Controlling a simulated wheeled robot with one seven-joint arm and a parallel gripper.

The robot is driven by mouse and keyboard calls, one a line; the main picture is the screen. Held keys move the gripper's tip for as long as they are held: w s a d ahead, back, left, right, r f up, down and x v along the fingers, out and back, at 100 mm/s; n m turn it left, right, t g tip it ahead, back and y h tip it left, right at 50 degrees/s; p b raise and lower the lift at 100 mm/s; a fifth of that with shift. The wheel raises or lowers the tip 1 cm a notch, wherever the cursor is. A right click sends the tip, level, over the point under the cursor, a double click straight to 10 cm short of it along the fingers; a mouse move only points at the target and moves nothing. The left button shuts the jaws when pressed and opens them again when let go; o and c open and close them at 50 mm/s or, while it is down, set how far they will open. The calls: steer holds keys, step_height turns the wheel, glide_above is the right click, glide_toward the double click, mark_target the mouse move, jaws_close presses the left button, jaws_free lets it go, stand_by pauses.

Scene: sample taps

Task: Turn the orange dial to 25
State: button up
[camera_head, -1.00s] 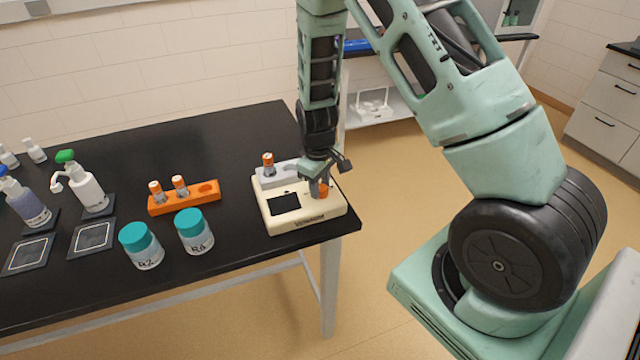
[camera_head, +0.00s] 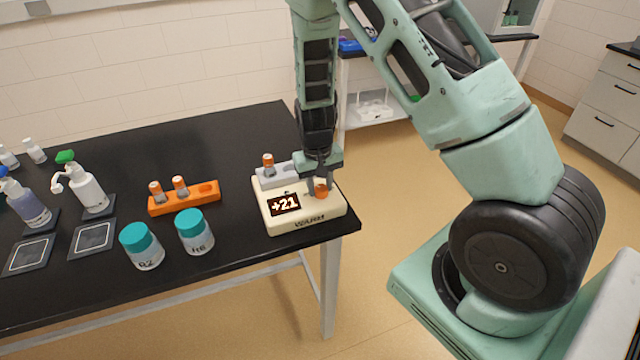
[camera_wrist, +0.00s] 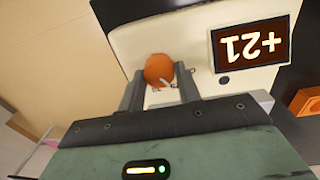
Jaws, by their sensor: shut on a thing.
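The orange dial (camera_head: 321,191) sits on the right part of a cream device (camera_head: 330,212) labelled WARM, near the right end of the black table. The device's display (camera_head: 284,203) is lit and reads +21. My gripper (camera_head: 317,188) points down over the device, shut on the dial. In the wrist view the dial (camera_wrist: 159,70) lies between the two grey fingers (camera_wrist: 160,88), with a pale pointer mark on its top. The display (camera_wrist: 251,43) shows +21 upside down there.
A grey rack (camera_head: 275,178) with an orange-capped vial stands at the device's back. To its left are an orange rack (camera_head: 205,200) with two vials, two teal-lidded jars (camera_head: 193,232), and pump bottles (camera_head: 88,190). The table's right edge is close to the device.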

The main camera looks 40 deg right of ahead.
mark_target(316, 188)
steer(key=shift+m, duration=0.9)
steer(key=o, duration=1)
steer(key=shift+c, duration=0.2)
step_height(316, 188, up, 17)
steer(key=b, duration=0.2)
steer(key=shift+w+a+r, duration=0.2)
steer(key=shift+w+a, duration=0.05)
steer(key=shift+a, duration=0.15)
steer(key=shift+a, duration=0.1)
